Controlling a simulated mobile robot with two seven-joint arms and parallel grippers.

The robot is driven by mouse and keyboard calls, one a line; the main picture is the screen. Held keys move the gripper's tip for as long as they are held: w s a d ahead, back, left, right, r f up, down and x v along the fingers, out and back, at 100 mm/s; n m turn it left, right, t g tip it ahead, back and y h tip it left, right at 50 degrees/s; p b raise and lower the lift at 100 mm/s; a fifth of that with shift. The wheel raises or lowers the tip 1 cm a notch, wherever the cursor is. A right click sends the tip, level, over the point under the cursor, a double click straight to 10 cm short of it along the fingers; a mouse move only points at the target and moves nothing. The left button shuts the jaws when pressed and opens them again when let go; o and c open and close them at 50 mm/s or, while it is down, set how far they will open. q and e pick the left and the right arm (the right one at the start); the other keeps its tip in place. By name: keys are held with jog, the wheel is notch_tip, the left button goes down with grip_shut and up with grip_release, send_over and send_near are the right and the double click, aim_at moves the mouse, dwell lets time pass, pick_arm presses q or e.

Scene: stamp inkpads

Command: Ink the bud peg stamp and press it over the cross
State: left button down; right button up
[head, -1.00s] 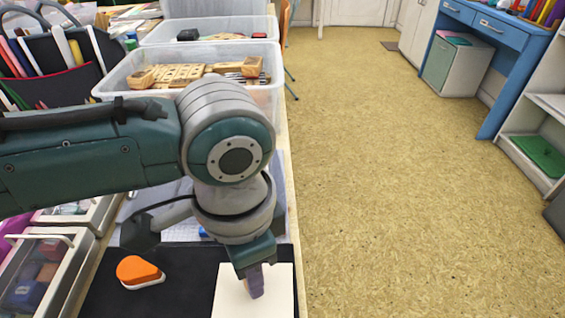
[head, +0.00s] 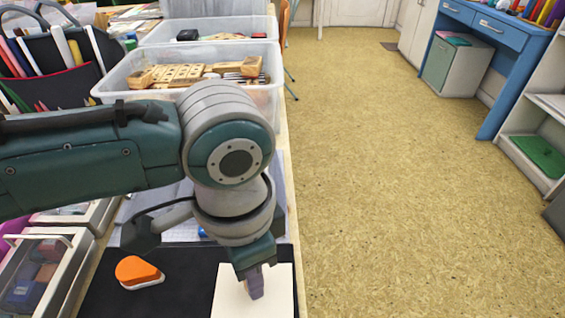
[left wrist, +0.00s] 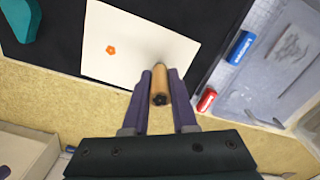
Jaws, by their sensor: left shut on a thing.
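My left gripper (head: 254,284) is over the white card (head: 226,298) on the black mat. In the left wrist view, its purple fingers (left wrist: 160,98) are shut on a wooden peg stamp (left wrist: 172,74). The peg's near end carries a small dark flower mark. The card (left wrist: 122,32) bears an orange flower print (left wrist: 111,50), left of the peg. The peg's far end points at the card; I cannot tell whether it touches. No cross is visible. An orange piece with a white base (head: 138,270), perhaps an inkpad, lies on the mat left of the card. My right gripper is not in view.
A clear bin of wooden blocks (head: 120,88) stands behind my arm. A lidded case (head: 40,272) is at the left. A teal piece (left wrist: 20,18) lies on the mat. Blue (left wrist: 240,46) and red (left wrist: 206,100) pieces lie right of the card. The table edge is close to the card.

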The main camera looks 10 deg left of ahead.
pick_arm(q)
jog(key=shift+f, duration=0.4)
jog(key=shift+f, duration=0.1)
dwell(1.6)
jog(key=shift+r+p, duration=0.7)
jog(key=shift+p, duration=0.15)
notch_tip(320, 180, up, 6)
jog(key=p, duration=0.6)
jog(key=shift+f, duration=0.2)
dwell(0.7)
